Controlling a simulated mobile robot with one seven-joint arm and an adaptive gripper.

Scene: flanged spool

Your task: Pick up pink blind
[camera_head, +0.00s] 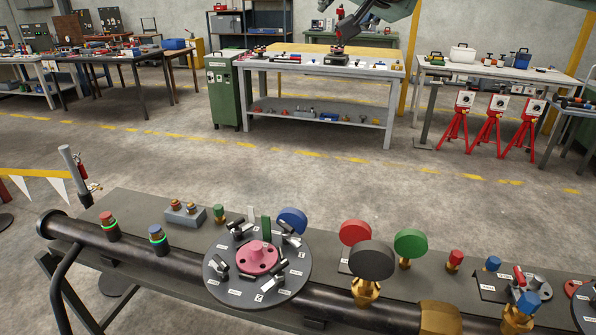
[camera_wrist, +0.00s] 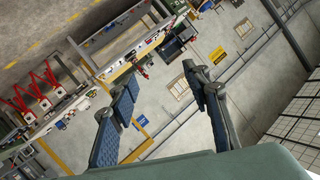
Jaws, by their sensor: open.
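The pink blind (camera_head: 257,258) is a round pink disc with a raised knob in its middle. It sits at the centre of a dark round plate (camera_head: 232,291) with small clamps and white labels around it, on the near bench. My gripper (camera_wrist: 158,72) is open and empty, its two blue-grey padded fingers apart in the wrist view. In the head view only part of it shows at the top edge, high above and away from the blind. The wrist view faces the far room and does not show the blind.
A dark pipe (camera_head: 180,263) runs along the near bench. Left of the plate stand a red-topped fitting (camera_head: 108,221) and a blue-topped one (camera_head: 157,236). Open floor lies beyond.

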